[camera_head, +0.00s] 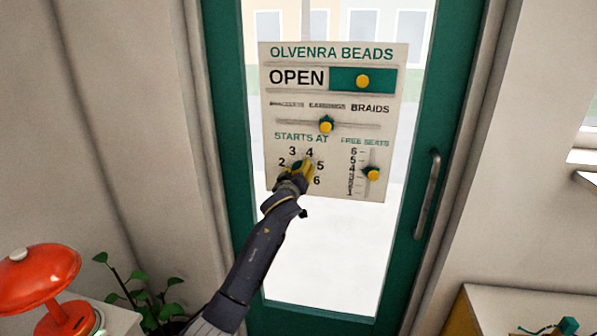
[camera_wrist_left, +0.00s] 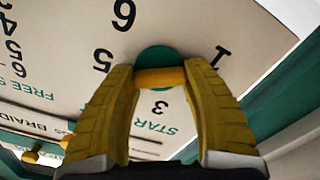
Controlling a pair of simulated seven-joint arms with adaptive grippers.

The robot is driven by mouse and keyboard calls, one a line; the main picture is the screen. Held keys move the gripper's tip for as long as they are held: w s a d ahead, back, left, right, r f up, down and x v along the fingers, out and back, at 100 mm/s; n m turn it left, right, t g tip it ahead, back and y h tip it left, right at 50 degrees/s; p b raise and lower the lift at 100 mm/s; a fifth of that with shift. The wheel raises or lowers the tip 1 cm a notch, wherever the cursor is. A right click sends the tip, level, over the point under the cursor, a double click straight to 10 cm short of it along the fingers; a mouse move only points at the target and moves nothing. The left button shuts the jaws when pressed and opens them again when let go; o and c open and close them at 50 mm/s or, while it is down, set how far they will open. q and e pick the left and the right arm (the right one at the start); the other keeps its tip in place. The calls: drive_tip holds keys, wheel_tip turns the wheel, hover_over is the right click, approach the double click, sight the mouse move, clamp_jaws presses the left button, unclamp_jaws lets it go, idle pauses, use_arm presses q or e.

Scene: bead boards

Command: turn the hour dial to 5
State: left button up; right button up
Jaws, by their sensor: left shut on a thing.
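The white sign (camera_head: 392,110) hangs on the glass door and reads OLVENRA BEADS. The hour dial (camera_wrist_left: 155,54) sits under STARTS AT, a green disc with a yellow grip bar (camera_wrist_left: 161,77), ringed by numbers. My left gripper (camera_head: 303,170) reaches up to the dial, its yellow fingers shut on the grip bar from both sides. In the left wrist view, the sign appears upside down; 1, 3, 5 and 6 show, while the fingers hide other numbers. I cannot tell which number the dial points to. My right gripper is out of view.
Above the dial are the OPEN slider's yellow knob (camera_head: 362,81) and the BRAIDS row's slider knob (camera_head: 326,126). The FREE SEATS slider knob (camera_head: 372,174) is close on the right. A door handle (camera_head: 428,195), red lamp (camera_head: 40,285) and plant (camera_head: 145,295) stand farther off.

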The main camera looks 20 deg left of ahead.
use_arm(q)
drive_tip(key=m, duration=0.5)
drive_tip(key=shift+d+r, duration=0.1)
drive_tip(key=m, duration=0.4)
drive_tip(key=shift+d+m, duration=0.1)
drive_tip(key=shift+m, duration=0.2)
drive_tip(key=m, duration=0.4)
drive_tip(key=shift+d+m, duration=0.1)
drive_tip(key=shift+m, duration=0.2)
drive_tip(key=m, duration=0.5)
drive_tip(key=shift+d, duration=0.1)
drive_tip(key=m, duration=0.5)
drive_tip(key=shift+f, duration=0.2)
drive_tip(key=m, duration=0.5)
drive_tip(key=shift+f, duration=0.2)
drive_tip(key=m, duration=0.9)
drive_tip(key=shift+f+m, duration=0.15)
drive_tip(key=shift+m, duration=0.15)
